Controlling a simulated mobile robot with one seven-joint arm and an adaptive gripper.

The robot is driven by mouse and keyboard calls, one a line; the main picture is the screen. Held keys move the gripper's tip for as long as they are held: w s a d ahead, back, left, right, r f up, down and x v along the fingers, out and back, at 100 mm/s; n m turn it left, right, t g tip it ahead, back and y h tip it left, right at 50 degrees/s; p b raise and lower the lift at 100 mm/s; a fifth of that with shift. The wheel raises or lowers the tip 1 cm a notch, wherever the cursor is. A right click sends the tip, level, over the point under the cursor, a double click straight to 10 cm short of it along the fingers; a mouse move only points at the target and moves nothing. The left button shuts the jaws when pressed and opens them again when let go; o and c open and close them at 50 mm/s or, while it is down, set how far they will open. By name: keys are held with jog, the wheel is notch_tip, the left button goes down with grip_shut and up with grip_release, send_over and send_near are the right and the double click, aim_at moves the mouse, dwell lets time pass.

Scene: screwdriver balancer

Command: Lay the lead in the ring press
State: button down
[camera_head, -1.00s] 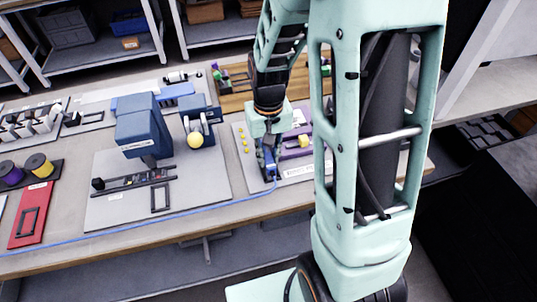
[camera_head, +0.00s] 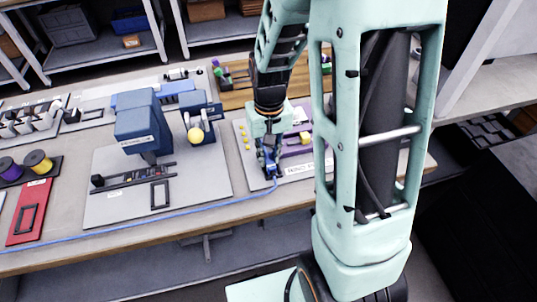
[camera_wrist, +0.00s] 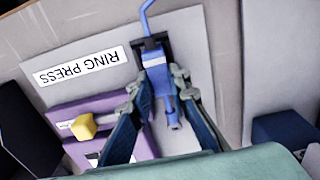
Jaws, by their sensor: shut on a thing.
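The lead is a blue cable (camera_head: 150,228) that runs along the bench's front edge to my gripper (camera_head: 268,165). In the wrist view, my gripper (camera_wrist: 160,80) is shut on the lead's blue end piece (camera_wrist: 166,95), with the cable (camera_wrist: 148,20) leading away past the fingertips. The end lies over or in a small dark holder (camera_wrist: 153,48); I cannot tell whether it touches. The purple ring press (camera_wrist: 105,110) is beside the left finger, with a yellow knob (camera_wrist: 84,127). In the head view the press (camera_head: 297,139) is partly hidden by my arm.
A "RING PRESS" label (camera_wrist: 82,66) is on the grey plate. Spools (camera_head: 38,161) and a red board (camera_head: 28,212) are at the far left.

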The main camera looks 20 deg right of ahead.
jog(key=c, duration=1.7)
grip_release()
jog(key=shift+d, duration=0.25)
jog(key=shift+c, duration=0.2)
jog(key=shift+a+r, duration=0.1)
jog(key=shift+r, duration=0.3)
notch_tip(320, 180, up, 11)
jog(key=shift+r, duration=0.1)
